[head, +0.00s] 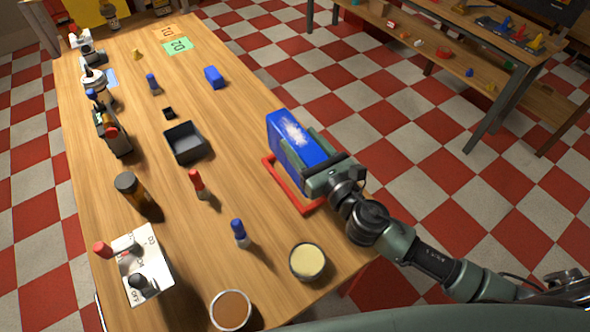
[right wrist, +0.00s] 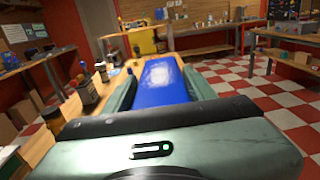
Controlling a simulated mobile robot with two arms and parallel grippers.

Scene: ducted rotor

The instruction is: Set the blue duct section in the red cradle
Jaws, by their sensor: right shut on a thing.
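The blue duct section (head: 293,140) is a glossy blue block. My right gripper (head: 305,150) is shut on it, one finger along each side. In the right wrist view the duct section (right wrist: 160,84) lies between the two green fingers. The red cradle (head: 292,196) is a red frame on the table near its right edge. The duct section is over the cradle and hides part of it; I cannot tell whether the two touch. My left gripper does not show.
The wooden table (head: 235,130) also holds a grey tray (head: 185,142), a small blue block (head: 214,78), a red-topped bottle (head: 197,184), a blue-topped bottle (head: 240,234) and a cream-filled round tin (head: 308,262).

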